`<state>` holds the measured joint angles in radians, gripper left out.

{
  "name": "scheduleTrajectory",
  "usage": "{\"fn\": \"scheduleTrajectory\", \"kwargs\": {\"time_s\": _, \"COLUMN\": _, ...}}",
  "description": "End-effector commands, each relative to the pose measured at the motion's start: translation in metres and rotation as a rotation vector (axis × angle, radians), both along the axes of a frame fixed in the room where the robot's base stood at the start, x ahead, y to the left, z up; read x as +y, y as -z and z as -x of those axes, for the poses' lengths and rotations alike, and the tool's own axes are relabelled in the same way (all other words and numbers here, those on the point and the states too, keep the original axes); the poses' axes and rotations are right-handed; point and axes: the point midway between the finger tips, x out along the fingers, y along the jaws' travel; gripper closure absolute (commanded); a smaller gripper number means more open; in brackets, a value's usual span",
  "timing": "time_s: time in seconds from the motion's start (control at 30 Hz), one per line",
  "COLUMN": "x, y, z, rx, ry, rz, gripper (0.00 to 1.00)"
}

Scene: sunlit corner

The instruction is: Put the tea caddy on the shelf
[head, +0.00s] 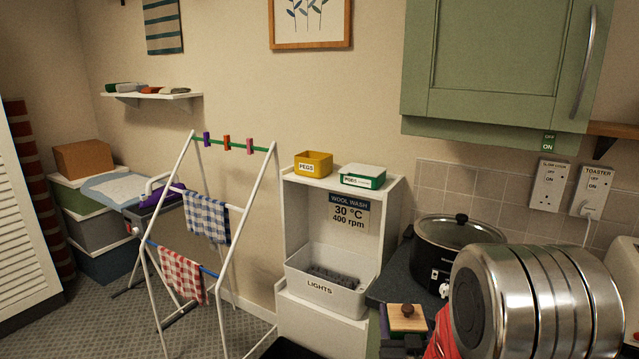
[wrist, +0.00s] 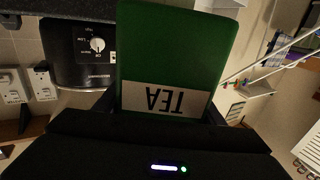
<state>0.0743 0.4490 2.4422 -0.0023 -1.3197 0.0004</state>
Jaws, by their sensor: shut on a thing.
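The tea caddy is a green box with a pale TEA label, upside down in the wrist view (wrist: 172,45). In the head view its wooden lid with a brown knob (head: 407,322) shows low at the bottom, in front of the slow cooker. My gripper (wrist: 163,112) is shut on the caddy, with dark fingers at either side of it. A wooden shelf (head: 614,130) shows partly at the right edge.
A black slow cooker (head: 431,268) stands on the dark worktop. A white unit (head: 296,220) carries a yellow PEGS box (head: 313,164) and a green-white box (head: 363,176). A drying rack (head: 262,200) with cloths stands left of it. A green cupboard (head: 490,65) hangs above the worktop.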

Motion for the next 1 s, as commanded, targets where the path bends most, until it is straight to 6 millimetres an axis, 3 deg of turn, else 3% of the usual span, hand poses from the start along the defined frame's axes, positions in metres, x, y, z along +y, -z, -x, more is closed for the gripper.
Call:
{"fn": "scheduleTrajectory", "kwargs": {"time_s": 0.1, "x": 0.027, "y": 0.001, "z": -0.002, "rx": -0.004, "ry": -0.046, "rz": 0.000, "gripper": 0.75}}
{"fn": "scheduleTrajectory", "kwargs": {"time_s": 0.23, "x": 0.041, "y": 0.002, "z": -0.002, "rx": -0.004, "ry": -0.068, "rz": 0.000, "gripper": 0.75}}
{"fn": "scheduleTrajectory", "kwargs": {"time_s": 0.73, "x": 0.043, "y": -0.005, "z": -0.005, "rx": -0.006, "ry": -0.054, "rz": 0.000, "gripper": 0.75}}
{"fn": "scheduleTrajectory", "kwargs": {"time_s": 1.0, "x": 0.040, "y": -0.047, "z": -0.021, "rx": -0.011, "ry": 0.066, "rz": -0.002, "gripper": 0.75}}
